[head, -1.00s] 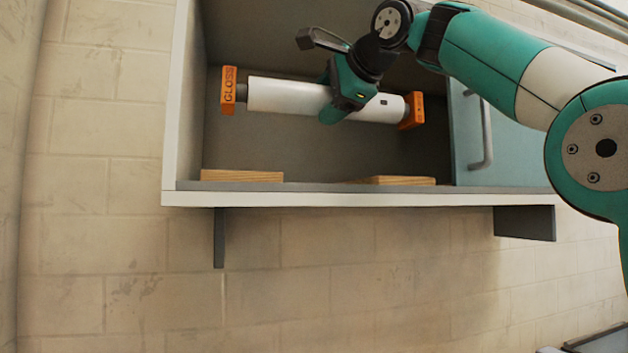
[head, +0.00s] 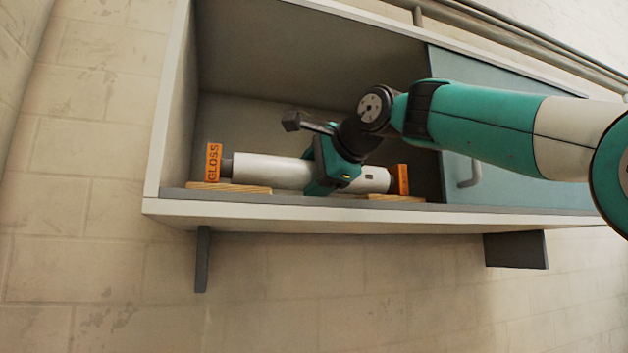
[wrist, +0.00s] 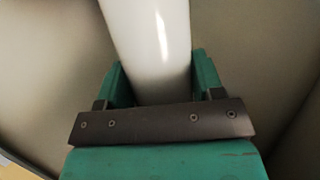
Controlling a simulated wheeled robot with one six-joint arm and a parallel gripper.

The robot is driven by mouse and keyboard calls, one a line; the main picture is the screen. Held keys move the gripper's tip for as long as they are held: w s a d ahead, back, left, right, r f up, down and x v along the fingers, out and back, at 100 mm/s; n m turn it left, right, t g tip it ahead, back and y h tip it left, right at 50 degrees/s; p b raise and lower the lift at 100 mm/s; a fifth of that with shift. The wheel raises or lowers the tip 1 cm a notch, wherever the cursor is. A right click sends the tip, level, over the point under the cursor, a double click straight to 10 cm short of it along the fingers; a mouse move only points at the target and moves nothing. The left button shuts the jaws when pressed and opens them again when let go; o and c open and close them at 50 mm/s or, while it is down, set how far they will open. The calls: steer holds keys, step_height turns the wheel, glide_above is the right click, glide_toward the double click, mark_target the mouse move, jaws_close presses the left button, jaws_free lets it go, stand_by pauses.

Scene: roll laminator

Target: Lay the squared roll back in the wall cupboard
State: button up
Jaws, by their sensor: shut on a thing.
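The squared roll is a white roll (head: 272,171) with square orange end blocks, the left one (head: 213,162) marked GLOSS and the right one (head: 402,179) partly seen. It lies lengthwise inside the open left part of the wall cupboard (head: 300,214). Its ends are at two wooden strips on the cupboard floor, and they look to be on or just above them. My gripper (head: 325,188) is shut around the roll's middle and hides that part. In the wrist view the white roll (wrist: 150,45) passes between my green fingers (wrist: 160,85).
The left wooden strip (head: 228,188) and right wooden strip (head: 392,198) lie near the cupboard's front edge. A teal sliding door (head: 520,180) with a handle covers the right part. Brackets (head: 202,260) hang below. Free room lies above the roll.

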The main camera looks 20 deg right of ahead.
steer(key=shift+r, duration=0.1)
steer(key=o, duration=1.6)
steer(key=shift+f, duration=0.25)
steer(key=shift+c, duration=0.2)
steer(key=shift+r, duration=0.2)
steer(key=shift+s+d, duration=0.1)
steer(key=shift+s, duration=0.2)
steer(key=v, duration=1.1)
steer(key=shift+r, duration=0.2)
